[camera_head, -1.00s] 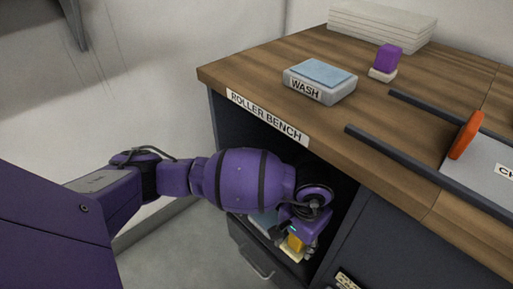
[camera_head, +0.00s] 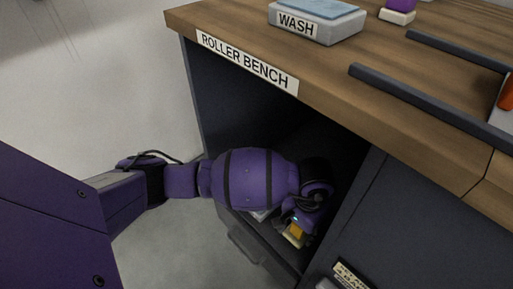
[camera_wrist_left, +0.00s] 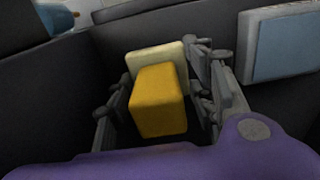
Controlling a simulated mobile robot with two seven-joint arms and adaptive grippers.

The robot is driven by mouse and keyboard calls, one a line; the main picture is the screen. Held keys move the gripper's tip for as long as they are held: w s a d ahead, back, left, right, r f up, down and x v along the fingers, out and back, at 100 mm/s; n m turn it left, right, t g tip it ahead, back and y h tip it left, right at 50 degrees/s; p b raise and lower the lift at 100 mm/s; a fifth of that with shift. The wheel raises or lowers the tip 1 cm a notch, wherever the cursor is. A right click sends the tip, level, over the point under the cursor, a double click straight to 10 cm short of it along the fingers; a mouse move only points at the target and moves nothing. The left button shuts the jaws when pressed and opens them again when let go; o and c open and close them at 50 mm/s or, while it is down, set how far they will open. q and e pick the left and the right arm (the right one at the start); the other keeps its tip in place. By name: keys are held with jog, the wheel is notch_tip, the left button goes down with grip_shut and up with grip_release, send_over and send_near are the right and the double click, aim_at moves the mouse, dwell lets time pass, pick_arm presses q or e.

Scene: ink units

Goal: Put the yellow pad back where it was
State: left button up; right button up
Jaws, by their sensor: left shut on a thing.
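The yellow pad (camera_wrist_left: 160,100) is an orange-yellow block on a cream base. In the left wrist view it sits between the two fingers of my left gripper (camera_wrist_left: 160,105), which is shut on it. In the head view the pad (camera_head: 296,231) shows only in part below my wrist. My left gripper (camera_head: 294,226) is inside the open dark compartment under the bench top. Whether the pad touches the compartment floor cannot be told. My right gripper is not in view.
The bench (camera_head: 320,78) has a wooden top labelled ROLLER BENCH. A WASH box (camera_head: 315,27) with a blue top and dark rails (camera_head: 430,100) are on it. A pale blue item (camera_wrist_left: 280,45) lies right of my gripper in the wrist view. Compartment walls are close around it.

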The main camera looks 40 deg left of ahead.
pick_arm(q)
notch_tip(320, 180, down, 2)
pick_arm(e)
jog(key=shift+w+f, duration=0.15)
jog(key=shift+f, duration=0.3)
pick_arm(q)
jog(key=shift+f, duration=0.2)
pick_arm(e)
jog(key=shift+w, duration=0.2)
pick_arm(q)
jog(key=shift+r, duration=0.15)
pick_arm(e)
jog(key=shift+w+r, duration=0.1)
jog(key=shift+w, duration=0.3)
pick_arm(q)
jog(key=shift+w+f+b, duration=0.1)
jog(key=shift+f+b, duration=0.1)
jog(key=shift+b, duration=0.15)
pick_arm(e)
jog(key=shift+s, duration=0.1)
pick_arm(q)
jog(key=o, duration=1.1)
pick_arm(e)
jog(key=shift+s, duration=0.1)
pick_arm(q)
jog(key=shift+r, duration=0.1)
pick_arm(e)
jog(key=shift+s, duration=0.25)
